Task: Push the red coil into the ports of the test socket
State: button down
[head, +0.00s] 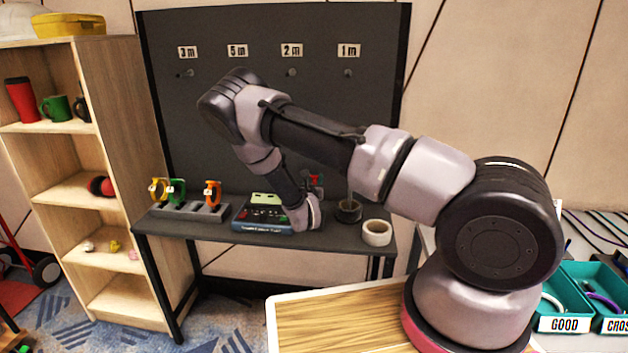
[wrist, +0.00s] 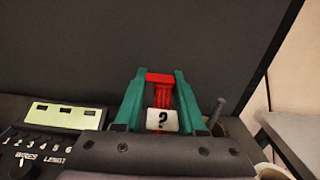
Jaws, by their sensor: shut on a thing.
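The red coil (wrist: 160,95), with a white "?" tag, stands between the two green fingers of my gripper (wrist: 160,76) in the wrist view. My gripper is shut on it. In the head view a small patch of the red coil (head: 316,180) shows behind my wrist, above the desk. The test socket is on the tester box (head: 262,226), a dark blue box with a pale display, left of my wrist. In the wrist view the tester (wrist: 66,116) is at the left with numbers and "WIRES LENGTH" print. I cannot make out its ports.
Yellow, green and orange coils stand on a grey rack (head: 190,211) at the desk's left. A dark cup (head: 348,211) and a white tape roll (head: 377,232) are at the right. The dark panel (head: 330,110) with length labels and pegs rises behind.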

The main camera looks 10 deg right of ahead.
jog(key=shift+f, duration=0.95)
dwell(1.0)
jog(key=shift+f, duration=1.35)
dwell(0.7)
jog(key=shift+c, duration=2)
grip_release()
jog(key=v, duration=1)
jog(key=shift+s+a, duration=0.15)
jog(key=shift+s, duration=0.25)
